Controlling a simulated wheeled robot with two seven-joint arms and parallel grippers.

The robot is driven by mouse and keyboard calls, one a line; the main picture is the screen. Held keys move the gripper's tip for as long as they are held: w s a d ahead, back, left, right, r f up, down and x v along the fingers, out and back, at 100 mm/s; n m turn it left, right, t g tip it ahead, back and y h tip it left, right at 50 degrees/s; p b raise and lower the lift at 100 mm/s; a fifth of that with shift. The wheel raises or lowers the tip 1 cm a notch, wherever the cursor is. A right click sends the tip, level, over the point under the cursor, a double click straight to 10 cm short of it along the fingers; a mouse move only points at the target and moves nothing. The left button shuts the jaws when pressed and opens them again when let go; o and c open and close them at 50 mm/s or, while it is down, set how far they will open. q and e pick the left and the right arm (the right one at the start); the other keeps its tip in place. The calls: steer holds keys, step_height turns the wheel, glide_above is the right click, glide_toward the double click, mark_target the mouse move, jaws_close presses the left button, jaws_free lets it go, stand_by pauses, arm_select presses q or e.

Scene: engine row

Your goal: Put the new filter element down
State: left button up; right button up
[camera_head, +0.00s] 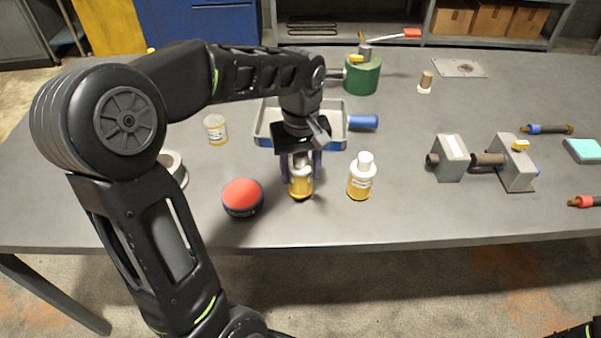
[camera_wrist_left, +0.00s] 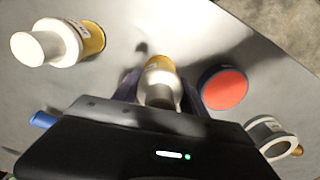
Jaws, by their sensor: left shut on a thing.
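My left gripper (camera_head: 301,166) is shut on a yellow-and-white cylinder (camera_head: 301,187), which also shows between the fingers in the left wrist view (camera_wrist_left: 160,82). It looks much like the white-capped bottle beside it, and I cannot tell for sure that it is the filter element. It is upright, at or just above the grey table; contact is unclear. My right gripper is not in view.
The white-capped bottle (camera_head: 361,180) stands close right, a red-and-dark round thing (camera_head: 243,197) close left. A jar (camera_head: 215,130) and green housing (camera_head: 362,78) stand farther back. The table (camera_head: 400,222) is clear toward its front edge.

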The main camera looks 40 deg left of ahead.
arm_select(q)
steer(key=shift+f, duration=0.7)
steer(key=shift+f, duration=0.25)
steer(key=o, duration=1.4)
steer(key=shift+r, duration=0.1)
steer(key=shift+c, duration=0.2)
steer(key=shift+r, duration=0.1)
step_height(320, 180, up, 12)
steer(key=shift+r+p, duration=0.1)
steer(key=shift+p, duration=0.2)
